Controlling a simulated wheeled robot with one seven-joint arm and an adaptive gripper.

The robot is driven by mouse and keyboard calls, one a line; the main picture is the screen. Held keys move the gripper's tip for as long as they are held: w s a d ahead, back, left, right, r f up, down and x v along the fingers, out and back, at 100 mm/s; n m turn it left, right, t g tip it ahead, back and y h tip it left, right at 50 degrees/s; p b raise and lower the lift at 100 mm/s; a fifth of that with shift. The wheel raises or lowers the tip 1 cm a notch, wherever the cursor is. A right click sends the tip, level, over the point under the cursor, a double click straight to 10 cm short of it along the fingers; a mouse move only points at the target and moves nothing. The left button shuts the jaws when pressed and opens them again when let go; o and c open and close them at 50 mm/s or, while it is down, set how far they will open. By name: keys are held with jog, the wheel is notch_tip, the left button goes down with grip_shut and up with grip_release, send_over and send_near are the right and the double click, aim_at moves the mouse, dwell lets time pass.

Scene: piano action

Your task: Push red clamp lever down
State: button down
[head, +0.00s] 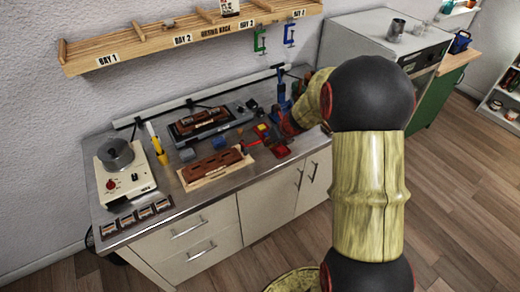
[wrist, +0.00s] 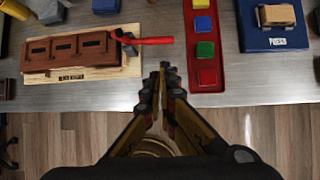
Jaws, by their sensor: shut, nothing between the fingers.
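The red clamp lever (wrist: 152,41) sticks out to the right from a dark clamp (wrist: 125,38) at the right end of a brown slotted block (wrist: 70,52). The block sits on a pale wooden base (wrist: 85,74), and also shows in the head view (head: 212,165). From above I cannot tell how far the lever is raised. My gripper (wrist: 164,68) is shut and empty. Its fingertips appear just below the lever's free end in the wrist view, apart from it in the picture; their height gap is unclear. In the head view my arm hides part of the gripper.
A red tray (wrist: 207,80) with several coloured blocks lies right of the lever. A blue board (wrist: 272,38) with a tan block is farther right. The metal bench (wrist: 140,92) has bare strips along its front edge. A white scale-like device (head: 125,178) stands at the bench's left.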

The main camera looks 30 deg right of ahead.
jog(key=b+x, duration=0.3)
jog(key=x, duration=0.7)
